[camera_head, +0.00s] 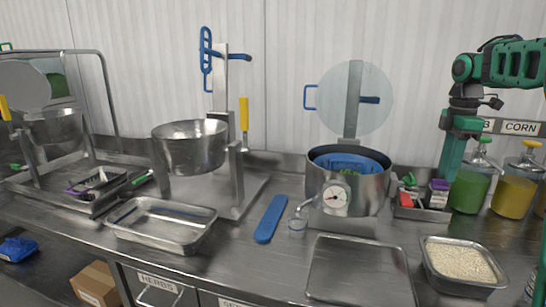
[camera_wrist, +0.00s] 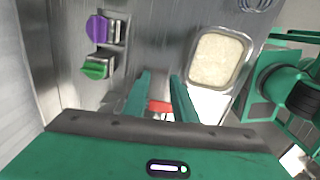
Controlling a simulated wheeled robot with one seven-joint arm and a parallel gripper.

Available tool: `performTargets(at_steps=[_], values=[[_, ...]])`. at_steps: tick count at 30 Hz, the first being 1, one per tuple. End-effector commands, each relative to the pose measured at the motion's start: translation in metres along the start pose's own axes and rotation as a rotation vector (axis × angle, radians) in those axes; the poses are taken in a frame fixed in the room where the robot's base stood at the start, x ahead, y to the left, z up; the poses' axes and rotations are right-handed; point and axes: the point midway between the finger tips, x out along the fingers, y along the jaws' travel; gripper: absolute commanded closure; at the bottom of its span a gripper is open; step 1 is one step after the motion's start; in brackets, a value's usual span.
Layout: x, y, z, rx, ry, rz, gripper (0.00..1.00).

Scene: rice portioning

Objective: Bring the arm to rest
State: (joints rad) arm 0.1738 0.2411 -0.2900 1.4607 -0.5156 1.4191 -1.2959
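My gripper (camera_head: 452,175), with green fingers, points down at the right of the counter, over or just behind a small metal rack. The rack (camera_head: 424,214) holds red (camera_head: 407,197) and purple-topped (camera_head: 440,184) items. In the wrist view my gripper's fingers (camera_wrist: 158,78) are apart. A red piece (camera_wrist: 160,107) shows in the gap between them; it looks to be below rather than gripped. A purple item (camera_wrist: 97,29) and a green item (camera_wrist: 96,68), each with a metal part, lie left of the fingers.
Right of the rack stand a green jar (camera_head: 470,192) and a yellow jar (camera_head: 514,193). In front is a rice tray (camera_head: 428,270), with an empty metal plate (camera_head: 358,273) beside it. A blue bar (camera_head: 271,219) lies mid-counter.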

Motion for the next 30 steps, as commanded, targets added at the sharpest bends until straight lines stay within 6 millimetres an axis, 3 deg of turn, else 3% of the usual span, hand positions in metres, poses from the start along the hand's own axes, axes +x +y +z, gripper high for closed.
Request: performTargets(at_steps=[11, 17, 23, 30], values=[[0.007, -0.049, -0.006, 0.296, 0.041, 0.001, 0.75], [0.018, -0.09, -0.004, 0.535, 0.063, -0.005, 0.75], [0.045, -0.163, 0.0, 0.929, 0.081, -0.019, 0.75], [0.1, -0.272, 0.008, 1.464, 0.059, -0.032, 0.75]])
